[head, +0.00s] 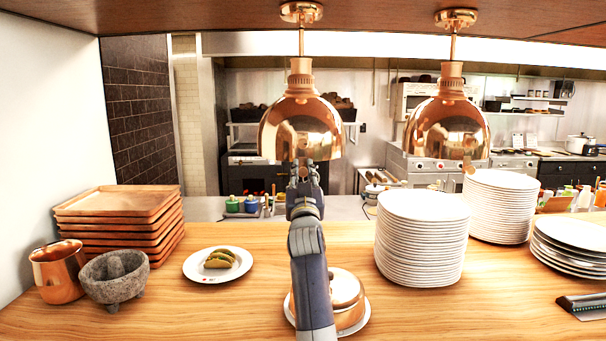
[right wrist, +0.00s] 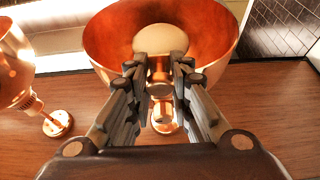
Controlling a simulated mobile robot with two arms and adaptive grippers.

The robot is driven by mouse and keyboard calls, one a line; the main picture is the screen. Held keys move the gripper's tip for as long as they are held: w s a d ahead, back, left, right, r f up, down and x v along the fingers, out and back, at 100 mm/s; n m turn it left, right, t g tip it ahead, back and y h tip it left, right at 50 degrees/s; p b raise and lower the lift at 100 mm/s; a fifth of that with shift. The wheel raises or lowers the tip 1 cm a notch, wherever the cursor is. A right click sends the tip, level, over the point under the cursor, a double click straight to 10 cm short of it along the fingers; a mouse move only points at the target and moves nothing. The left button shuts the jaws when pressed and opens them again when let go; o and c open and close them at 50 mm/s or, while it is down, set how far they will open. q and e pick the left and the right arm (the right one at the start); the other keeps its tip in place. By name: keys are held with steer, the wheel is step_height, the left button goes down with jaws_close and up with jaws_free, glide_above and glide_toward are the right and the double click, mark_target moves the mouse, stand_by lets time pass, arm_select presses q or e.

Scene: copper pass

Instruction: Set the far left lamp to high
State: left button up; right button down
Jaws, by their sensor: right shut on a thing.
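The far left lamp (head: 301,118) is a polished copper dome hanging on a rod from the shelf above. My right gripper (head: 303,168) is raised in front of the dome's lower rim, its arm coming up from the bottom of the head view. In the right wrist view the lamp's copper shade (right wrist: 105,45) shows with its pale bulb (right wrist: 160,40) inside. The fingers of my right gripper (right wrist: 160,84) are shut on a small round knob (right wrist: 160,89) on the lamp, partly hidden by them. The knob's setting cannot be read. My left gripper is not in view.
A second copper lamp (head: 447,125) hangs to the right. Stacked white plates (head: 422,240), wooden trays (head: 120,215), a copper mug (head: 57,272), a stone mortar (head: 114,280) and a taco plate (head: 217,265) stand on the counter. A copper dome (head: 347,290) sits behind my arm.

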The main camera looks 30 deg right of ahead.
step_height(320, 180, up, 9)
steer(key=p, duration=0.4)
steer(key=shift+f, duration=0.1)
steer(key=shift+s, duration=0.1)
steer(key=c, duration=1.4)
jaws_free()
steer(key=shift+f, duration=0.15)
steer(key=shift+s+a+f, duration=0.2)
steer(key=shift+s+f, duration=0.05)
glide_toward(303, 141)
steer(key=shift+v, duration=0.75)
